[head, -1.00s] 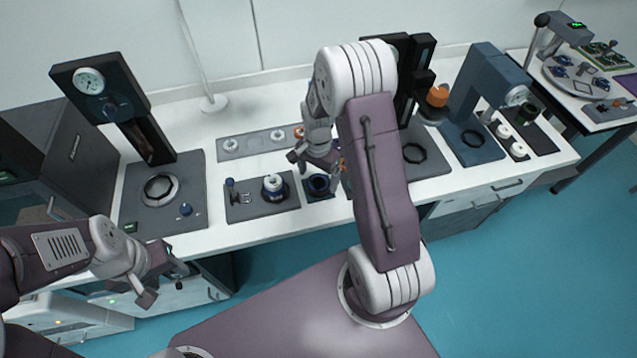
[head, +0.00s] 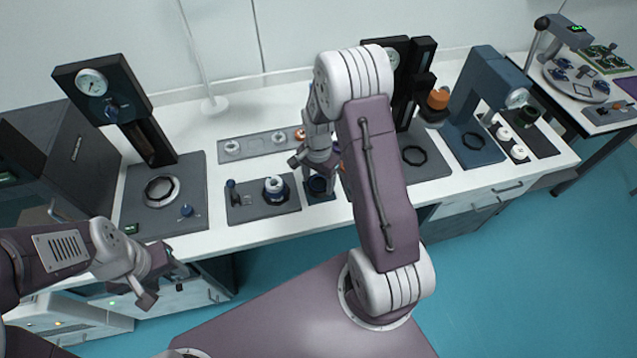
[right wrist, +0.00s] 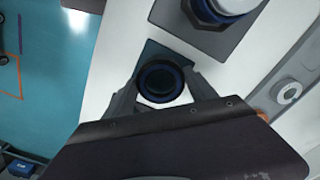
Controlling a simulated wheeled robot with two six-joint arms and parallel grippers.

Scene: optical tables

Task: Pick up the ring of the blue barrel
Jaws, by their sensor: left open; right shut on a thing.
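The ring (head: 318,185) is dark with a blue inner edge and sits on a small dark pad (head: 325,197) near the front of the table. In the right wrist view the ring (right wrist: 161,81) lies between the two fingers of my right gripper (right wrist: 162,90), which is shut on it. My right gripper (head: 317,172) reaches down from above and partly hides the ring in the head view. My left gripper (head: 165,283) is open and empty in front of the table.
A grey strip (head: 257,144) with several round parts lies behind. A gauge press (head: 115,105) stands at the left, and a blue-grey press (head: 487,95) at the right. My right arm hides part of the table's middle.

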